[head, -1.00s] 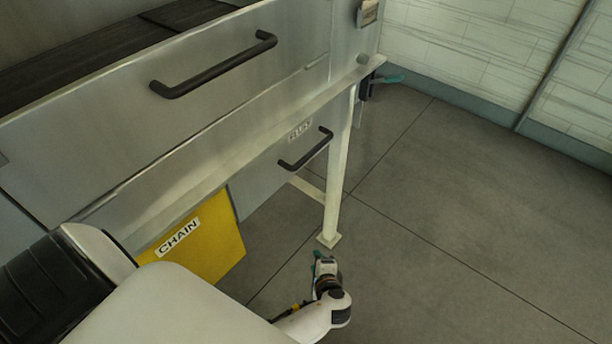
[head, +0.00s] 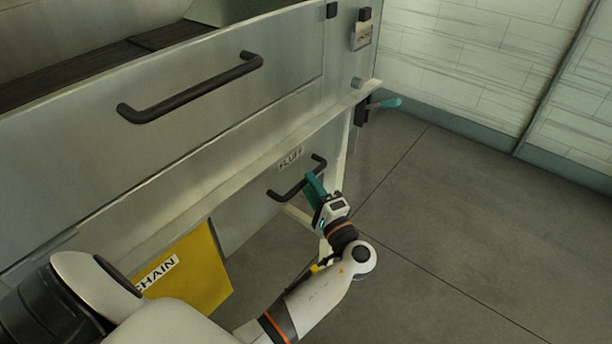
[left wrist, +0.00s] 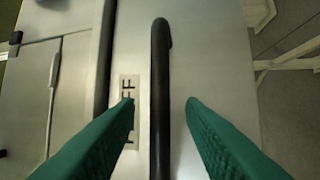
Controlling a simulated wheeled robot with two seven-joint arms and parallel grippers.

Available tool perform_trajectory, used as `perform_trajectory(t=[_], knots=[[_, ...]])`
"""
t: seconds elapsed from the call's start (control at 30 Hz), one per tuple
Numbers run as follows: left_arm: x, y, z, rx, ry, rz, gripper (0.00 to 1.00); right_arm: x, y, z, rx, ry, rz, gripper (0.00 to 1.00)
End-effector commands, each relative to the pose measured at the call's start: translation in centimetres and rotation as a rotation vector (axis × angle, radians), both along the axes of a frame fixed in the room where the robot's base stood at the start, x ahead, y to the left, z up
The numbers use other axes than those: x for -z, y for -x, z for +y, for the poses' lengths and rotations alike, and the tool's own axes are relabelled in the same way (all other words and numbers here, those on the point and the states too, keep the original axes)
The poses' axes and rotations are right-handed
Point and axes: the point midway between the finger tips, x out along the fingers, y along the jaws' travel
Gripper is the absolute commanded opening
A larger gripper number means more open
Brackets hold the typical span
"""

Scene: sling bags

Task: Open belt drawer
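The lower drawer (head: 235,205) is a grey metal front under the cabinet's ledge and looks shut. Its black bar handle (head: 283,194) sits below a white label (head: 291,158). The label is hard to read in the head view; in the left wrist view the label (left wrist: 128,110) shows letters like "FF", and I cannot make out "belt". My left gripper (head: 314,184) is at the handle's right part. In the left wrist view its teal fingers (left wrist: 160,103) are open on either side of the handle (left wrist: 160,65), with visible gaps. My right gripper is not in view.
A larger upper front (head: 210,125) has its own black handle (head: 190,88). A yellow panel (head: 190,275) marked "CHAIN" is at the lower left. A pale cabinet leg (head: 341,150) stands behind my gripper. Floor to the right is clear.

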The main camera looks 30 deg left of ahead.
Motion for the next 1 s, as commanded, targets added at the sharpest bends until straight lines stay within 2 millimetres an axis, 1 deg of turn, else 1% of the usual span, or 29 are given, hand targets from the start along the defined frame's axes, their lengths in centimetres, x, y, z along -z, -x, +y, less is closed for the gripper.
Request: perform_trajectory(t=[0.03, 0.1, 0.2, 0.33, 0.57, 0.7, 0.77, 0.8, 1.0], knots=[[-0.4, -0.4, 0.7, -0.001, -0.003, -0.002, 0.36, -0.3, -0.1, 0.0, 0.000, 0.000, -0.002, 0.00], [-0.4, -0.8, 1.5, 0.000, -0.001, 0.000, 0.36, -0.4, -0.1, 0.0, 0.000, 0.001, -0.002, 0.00], [-0.5, -1.1, 2.2, 0.000, -0.001, 0.000, 0.36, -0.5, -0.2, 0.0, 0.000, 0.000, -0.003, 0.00], [-0.5, -1.3, 2.5, 0.001, 0.000, -0.001, 0.36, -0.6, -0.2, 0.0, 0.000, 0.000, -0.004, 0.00], [-0.5, -1.3, 2.6, 0.001, 0.001, 0.000, 0.36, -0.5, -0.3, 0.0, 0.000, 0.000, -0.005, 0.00], [-0.5, -1.3, 2.5, 0.001, 0.001, 0.000, 0.13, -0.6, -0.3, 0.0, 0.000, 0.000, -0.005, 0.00], [-0.4, -1.3, 2.5, 0.001, 0.001, 0.000, 0.03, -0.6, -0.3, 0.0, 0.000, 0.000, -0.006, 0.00], [-0.4, -1.3, 2.5, 0.001, 0.001, 0.000, 0.00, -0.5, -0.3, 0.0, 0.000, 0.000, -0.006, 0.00], [-0.4, -1.3, 2.5, 0.001, 0.002, 0.001, 0.00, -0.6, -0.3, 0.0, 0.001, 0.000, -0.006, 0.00]])
